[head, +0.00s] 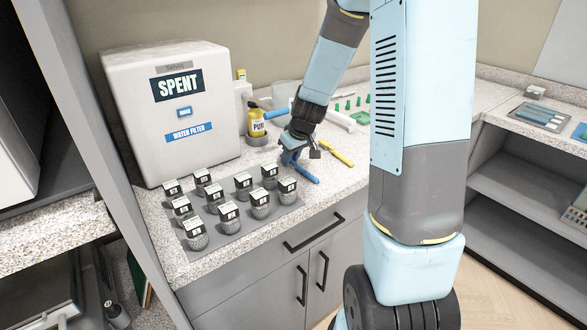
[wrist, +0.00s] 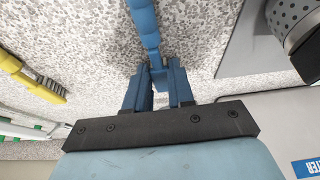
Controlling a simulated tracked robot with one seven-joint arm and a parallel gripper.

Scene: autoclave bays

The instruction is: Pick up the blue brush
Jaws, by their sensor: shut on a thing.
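The blue brush (head: 305,173) lies on or just over the speckled counter, between the yellow brush and the tray of labelled jars. Its blue handle also shows in the wrist view (wrist: 145,25), running up from between the fingers to the top edge. My gripper (head: 291,156) is at the brush, and in the wrist view its two blue fingers (wrist: 157,78) are closed around the handle. The far end of the brush is partly hidden by my gripper. I cannot tell whether the brush is clear of the counter.
A yellow brush (head: 337,153) lies to the right; it also shows in the wrist view (wrist: 32,75). A dark tray (head: 240,228) holds several labelled jars at the left front. A white SPENT box (head: 170,115) and a yellow bottle (head: 256,124) stand behind. The counter's front edge is near.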

